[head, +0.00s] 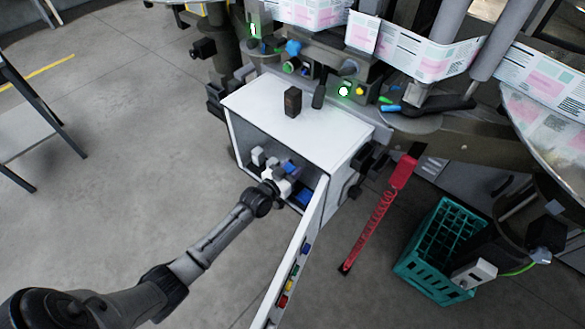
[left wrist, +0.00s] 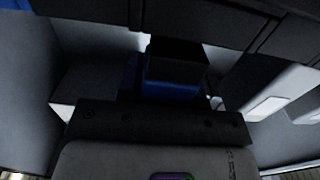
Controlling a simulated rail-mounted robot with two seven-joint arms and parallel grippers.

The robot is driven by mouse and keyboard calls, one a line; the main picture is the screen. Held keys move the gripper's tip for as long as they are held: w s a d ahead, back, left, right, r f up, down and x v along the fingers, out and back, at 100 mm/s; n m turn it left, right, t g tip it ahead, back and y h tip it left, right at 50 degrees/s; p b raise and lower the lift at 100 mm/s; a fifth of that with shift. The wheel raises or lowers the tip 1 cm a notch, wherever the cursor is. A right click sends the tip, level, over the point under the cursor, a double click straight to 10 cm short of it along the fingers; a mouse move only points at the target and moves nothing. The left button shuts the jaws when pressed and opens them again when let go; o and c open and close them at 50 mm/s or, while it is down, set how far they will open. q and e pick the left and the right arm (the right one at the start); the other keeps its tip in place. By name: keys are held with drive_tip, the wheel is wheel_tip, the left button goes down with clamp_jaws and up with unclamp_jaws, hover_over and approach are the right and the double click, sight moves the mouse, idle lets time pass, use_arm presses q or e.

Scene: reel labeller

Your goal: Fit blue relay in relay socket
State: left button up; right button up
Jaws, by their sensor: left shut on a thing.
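My left gripper (head: 277,180) reaches into the open front of a white cabinet. It is shut on the blue relay (left wrist: 172,78), which shows as a blue block with a dark top in the middle of the left wrist view. In the head view a blue-violet patch (head: 291,168) shows just past the gripper, probably the relay. The relay socket cannot be made out; the cabinet's inside is dark and partly hidden by my gripper. My right gripper is not in view.
The white cabinet (head: 270,105) has a black block (head: 292,101) on top. Its open door (head: 298,255), with coloured parts on its inner side, stands close to the right of my left arm. Another blue thing (head: 304,197) is inside. A teal crate (head: 418,262) stands at right.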

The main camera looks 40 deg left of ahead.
use_arm(q)
drive_tip(key=shift+f+b, duration=0.6)
drive_tip(key=shift+f, duration=0.4)
drive_tip(key=o, duration=1.1)
drive_tip(key=shift+c, duration=0.2)
drive_tip(key=shift+s+r+p, duration=0.1)
drive_tip(key=shift+s+p, duration=0.2)
drive_tip(key=shift+s, duration=0.2)
drive_tip(key=s+p, duration=0.3)
drive_tip(key=s, duration=0.9)
drive_tip(key=shift+s+a+r+p, duration=0.2)
drive_tip(key=shift+s+r+p, duration=0.05)
drive_tip(key=shift+s+p, duration=0.15)
